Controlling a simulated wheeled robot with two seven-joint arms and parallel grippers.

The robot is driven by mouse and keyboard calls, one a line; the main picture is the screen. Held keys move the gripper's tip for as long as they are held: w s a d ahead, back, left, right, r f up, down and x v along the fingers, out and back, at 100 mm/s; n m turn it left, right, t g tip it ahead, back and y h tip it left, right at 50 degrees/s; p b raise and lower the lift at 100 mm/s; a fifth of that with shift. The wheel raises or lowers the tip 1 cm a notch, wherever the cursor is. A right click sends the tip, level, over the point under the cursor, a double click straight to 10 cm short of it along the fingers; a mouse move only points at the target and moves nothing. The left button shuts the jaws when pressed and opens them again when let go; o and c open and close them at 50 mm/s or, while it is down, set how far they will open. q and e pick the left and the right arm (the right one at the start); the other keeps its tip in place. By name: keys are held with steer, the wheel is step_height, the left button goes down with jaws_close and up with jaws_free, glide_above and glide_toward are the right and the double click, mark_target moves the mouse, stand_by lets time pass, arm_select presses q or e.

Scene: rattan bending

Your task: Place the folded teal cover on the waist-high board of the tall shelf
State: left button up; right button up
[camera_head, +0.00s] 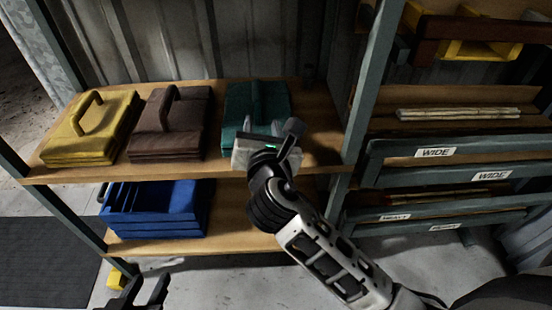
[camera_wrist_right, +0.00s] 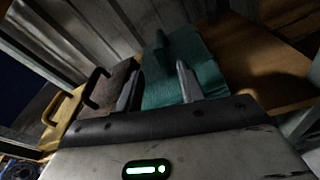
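The folded teal cover (camera_head: 258,105) lies on the upper wooden board (camera_head: 318,140) of the shelf, at its right end. It has a raised strap handle on top. My right gripper (camera_head: 270,135) is at the board's front edge, before the teal cover, and hides its lower front part. In the right wrist view its two fingers (camera_wrist_right: 158,88) are apart, with the teal cover (camera_wrist_right: 208,72) beyond and partly between them; the handle is further off. I see no grip on it. My left gripper (camera_head: 146,290) is low at the bottom left, fingers apart and empty.
A brown cover (camera_head: 172,125) and a yellow cover (camera_head: 92,130) lie left of the teal one. A blue crate (camera_head: 155,210) stands on the lower board. A rack (camera_head: 430,170) with "WIDE" labels stands at the right. A shelf post (camera_head: 368,85) rises right of the teal cover.

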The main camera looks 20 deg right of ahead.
steer(key=s+f+m+g+y, duration=0.2)
steer(key=s+f+m, duration=0.3)
steer(key=s+m, duration=0.4)
steer(key=s+f+m+g+y, duration=0.2)
steer(key=s+f+m+y, duration=0.3)
steer(key=m, duration=1.4)
steer(key=s+f, duration=0.1)
steer(key=s, duration=0.3)
steer(key=shift+s+f+y, duration=0.25)
steer(key=shift+s+y, duration=0.05)
